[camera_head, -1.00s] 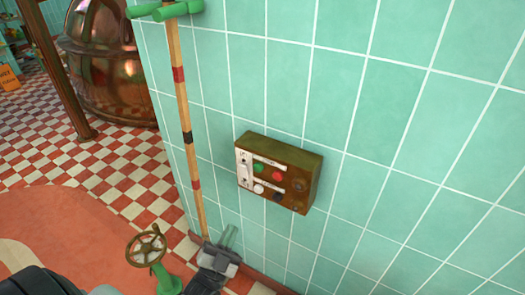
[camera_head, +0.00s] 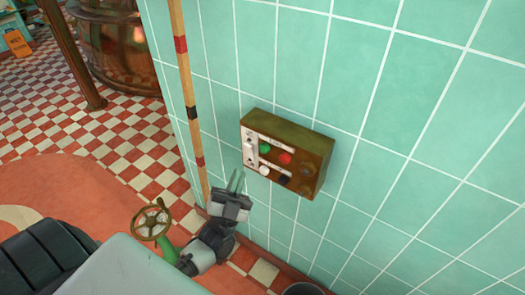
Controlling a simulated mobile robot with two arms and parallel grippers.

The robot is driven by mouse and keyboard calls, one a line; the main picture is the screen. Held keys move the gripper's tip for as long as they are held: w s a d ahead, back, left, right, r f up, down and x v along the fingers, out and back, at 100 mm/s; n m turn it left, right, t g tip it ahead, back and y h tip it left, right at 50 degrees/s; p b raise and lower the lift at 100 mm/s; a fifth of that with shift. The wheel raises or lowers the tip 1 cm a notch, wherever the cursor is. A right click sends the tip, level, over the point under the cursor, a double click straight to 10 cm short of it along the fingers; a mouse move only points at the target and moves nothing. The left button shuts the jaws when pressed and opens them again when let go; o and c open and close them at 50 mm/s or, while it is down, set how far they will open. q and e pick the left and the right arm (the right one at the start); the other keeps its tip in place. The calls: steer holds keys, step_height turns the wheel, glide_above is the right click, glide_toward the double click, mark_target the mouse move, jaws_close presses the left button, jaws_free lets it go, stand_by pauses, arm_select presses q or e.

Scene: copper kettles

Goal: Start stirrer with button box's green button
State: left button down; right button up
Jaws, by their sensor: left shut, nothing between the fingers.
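The button box (camera_head: 315,150) is a brown, worn box fixed to the green tiled wall. Its face has a green button (camera_head: 265,149) at upper left, a red button (camera_head: 285,158) to its right, and a white button (camera_head: 264,170) and a dark button (camera_head: 283,180) below. A pale strip runs down the face's left side. My left gripper (camera_head: 236,181) is just left of and below the box, fingers pointing up, shut and empty. It looks apart from the buttons. The stirrer cannot be made out. My right gripper is not in view.
A striped wooden pole (camera_head: 187,100) stands along the wall left of the box. A brass handwheel (camera_head: 151,222) on a green stem is at lower left. A copper kettle (camera_head: 115,45) stands at the back left. A bucket-like rim (camera_head: 303,290) shows at the bottom. The wall right of the box is clear.

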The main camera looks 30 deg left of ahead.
arm_select(q)
steer(key=b, duration=0.2)
glide_toward(266, 136)
step_height(266, 136, up, 3)
steer(key=shift+w, duration=0.65)
stand_by(0.7)
stand_by(0.6)
steer(key=shift+w, duration=0.4)
steer(key=shift+w+b, duration=0.35)
steer(key=shift+w, duration=0.1)
stand_by(0.6)
steer(key=shift+s+r, duration=0.1)
steer(key=shift+s+p, duration=0.4)
steer(key=shift+s, duration=0.4)
